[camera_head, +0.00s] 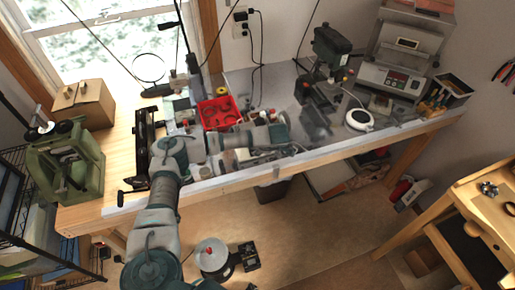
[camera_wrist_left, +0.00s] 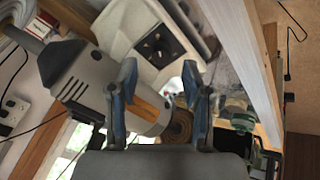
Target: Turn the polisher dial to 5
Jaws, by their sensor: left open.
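In the left wrist view, a black dial (camera_wrist_left: 157,46) sits on a pale housing (camera_wrist_left: 125,30), just beyond my left gripper's fingertips. Its number marks are too small to read. A grey motor body (camera_wrist_left: 85,75) with an orange band lies at the left, and a round tan wheel (camera_wrist_left: 178,126) shows between the fingers. My left gripper (camera_wrist_left: 159,70) is open, its two blue-grey fingers apart with the dial showing between their tips. In the head view my left gripper (camera_head: 280,130) is over the bench's front part, and I cannot make out the dial. My right gripper is not in view.
The metal-topped bench (camera_head: 400,128) carries a red bin (camera_head: 218,112), a dark drill press (camera_head: 328,65), a round white device (camera_head: 359,119) and a grey machine (camera_head: 405,60). Small tools crowd the area around my left gripper. A green machine (camera_head: 65,165) stands at the left.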

